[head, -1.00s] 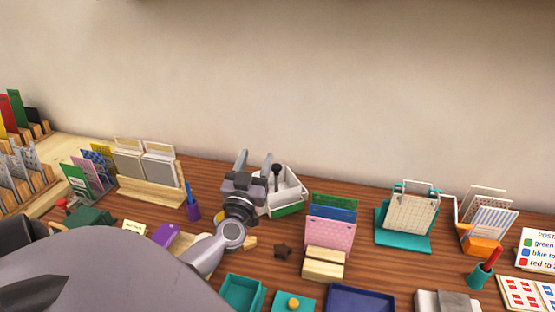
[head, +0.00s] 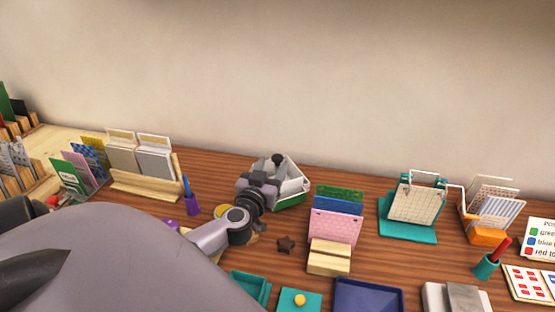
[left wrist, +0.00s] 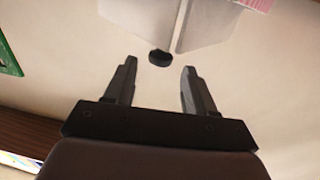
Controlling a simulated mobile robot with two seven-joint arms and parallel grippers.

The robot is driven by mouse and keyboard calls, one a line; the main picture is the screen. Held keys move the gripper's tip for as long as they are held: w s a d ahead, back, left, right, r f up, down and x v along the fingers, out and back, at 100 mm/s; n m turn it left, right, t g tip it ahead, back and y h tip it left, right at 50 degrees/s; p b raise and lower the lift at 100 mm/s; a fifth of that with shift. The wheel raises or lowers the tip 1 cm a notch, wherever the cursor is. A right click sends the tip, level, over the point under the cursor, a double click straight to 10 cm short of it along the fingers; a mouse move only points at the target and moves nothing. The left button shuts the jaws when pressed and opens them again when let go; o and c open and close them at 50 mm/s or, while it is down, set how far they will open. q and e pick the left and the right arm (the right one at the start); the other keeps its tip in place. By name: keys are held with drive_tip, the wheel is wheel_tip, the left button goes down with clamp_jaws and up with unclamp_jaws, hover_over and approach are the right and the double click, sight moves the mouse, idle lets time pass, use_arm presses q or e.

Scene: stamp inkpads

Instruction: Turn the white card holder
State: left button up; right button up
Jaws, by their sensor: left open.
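The white card holder (head: 294,185) stands at the back middle of the table, with white panels, a black knob (head: 278,159) on top and a green strip along its lower edge. My left gripper (head: 263,174) is in front of it and hides part of it. In the left wrist view, my left gripper (left wrist: 159,68) is open and empty. The black knob (left wrist: 160,57) shows just beyond and between its fingertips, with the holder's pale panels (left wrist: 205,25) behind. I cannot tell whether the fingers touch the holder. My right gripper is not in view.
Colored cards (head: 335,215) in a wooden block stand right of the holder. A wooden holder with grey cards (head: 155,162) and a purple cup (head: 192,206) stand left. A teal stand (head: 405,228) is farther right.

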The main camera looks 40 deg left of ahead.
sight(276, 161)
use_arm(q)
drive_tip(key=shift+b+x, duration=0.45)
drive_tip(key=shift+x, duration=2.2)
